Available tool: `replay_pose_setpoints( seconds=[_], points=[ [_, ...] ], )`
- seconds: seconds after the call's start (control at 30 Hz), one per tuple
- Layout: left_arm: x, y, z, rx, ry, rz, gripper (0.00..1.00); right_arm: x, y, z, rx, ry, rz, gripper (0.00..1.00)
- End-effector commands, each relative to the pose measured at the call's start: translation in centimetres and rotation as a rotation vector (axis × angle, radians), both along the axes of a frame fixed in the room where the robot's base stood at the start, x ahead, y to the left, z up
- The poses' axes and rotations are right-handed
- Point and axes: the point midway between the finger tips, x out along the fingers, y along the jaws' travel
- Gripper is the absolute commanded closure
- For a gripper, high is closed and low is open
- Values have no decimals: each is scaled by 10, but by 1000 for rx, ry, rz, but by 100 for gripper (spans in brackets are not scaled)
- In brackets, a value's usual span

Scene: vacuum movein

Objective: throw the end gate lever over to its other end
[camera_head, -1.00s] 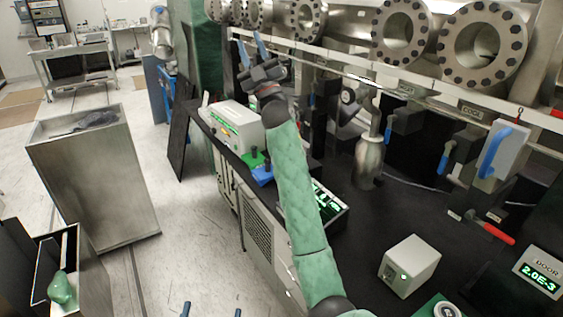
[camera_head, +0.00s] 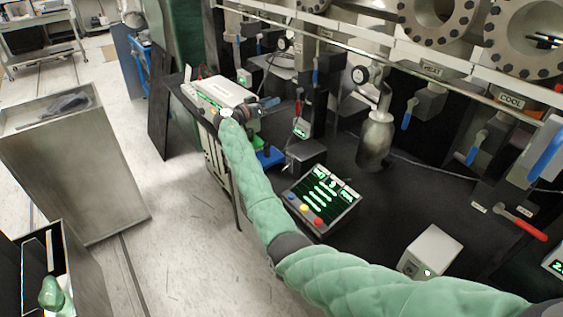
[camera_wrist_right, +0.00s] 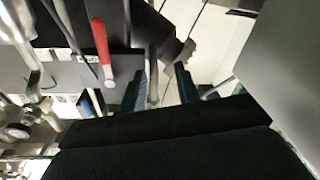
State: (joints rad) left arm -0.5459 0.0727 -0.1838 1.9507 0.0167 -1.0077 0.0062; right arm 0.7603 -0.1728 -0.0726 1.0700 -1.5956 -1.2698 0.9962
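I cannot tell for certain which lever is the end gate lever, as no label for it is legible. A small red handle (camera_head: 298,107) stands just right of my right gripper (camera_head: 268,104) in the head view. A red lever (camera_wrist_right: 104,48) also shows in the right wrist view, left of the fingers and apart from them. My right gripper is open, its two dark fingers (camera_wrist_right: 160,88) spread, with a grey rod (camera_wrist_right: 152,75) showing between them; contact is not clear.
A white instrument box (camera_head: 215,92) is beside the right gripper. A screen panel with coloured buttons (camera_head: 323,198) sits near my arm. Blue-handled levers (camera_head: 409,113) hang below the rail. Another red lever (camera_head: 522,222) lies at the right. A metal cabinet (camera_head: 75,170) stands at the left.

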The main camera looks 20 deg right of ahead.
Motion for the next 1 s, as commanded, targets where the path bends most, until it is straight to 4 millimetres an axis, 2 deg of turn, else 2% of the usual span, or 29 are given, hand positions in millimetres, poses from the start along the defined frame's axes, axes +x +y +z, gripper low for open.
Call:
replay_pose_setpoints(
  seconds=[0.1,0.3,0.57,0.67,1.0],
  points=[
    [-24,3,-8,21,131,-6,0,-28,-11,1,32,-92,-154,68],
    [-48,8,-12,45,262,-13,0,-55,-17,-5,102,-230,-301,68],
    [-50,8,-19,47,264,-12,0,-55,-22,-4,119,-281,-299,68],
    [-52,10,-29,49,264,-11,0,-54,-28,-3,119,-280,-298,68],
    [-67,19,-85,60,267,-9,0,-49,-59,-2,118,-279,-297,68]
  ],
)
